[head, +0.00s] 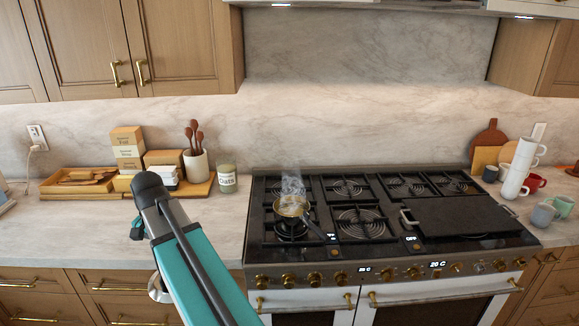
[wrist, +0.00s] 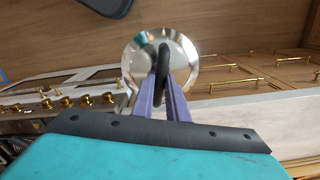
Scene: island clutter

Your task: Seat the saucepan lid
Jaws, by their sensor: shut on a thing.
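The saucepan (head: 291,207) sits on the front left burner, with steam rising from it and its dark handle pointing to the front right. Its top is open. My gripper (wrist: 163,84) has purple fingers shut on the black loop handle of the shiny round saucepan lid (wrist: 186,62). In the head view a sliver of the lid (head: 155,289) shows left of my arm, in front of the drawers and left of the stove. My arm hides the rest of the lid and the gripper there.
A black griddle (head: 460,216) covers the right front of the stove (head: 365,262). Left on the counter (head: 70,228) stand a utensil tray (head: 80,183), boxes, a spoon crock (head: 196,167) and a candle jar (head: 227,179). Mugs (head: 544,214) stand at right. The front left counter looks clear.

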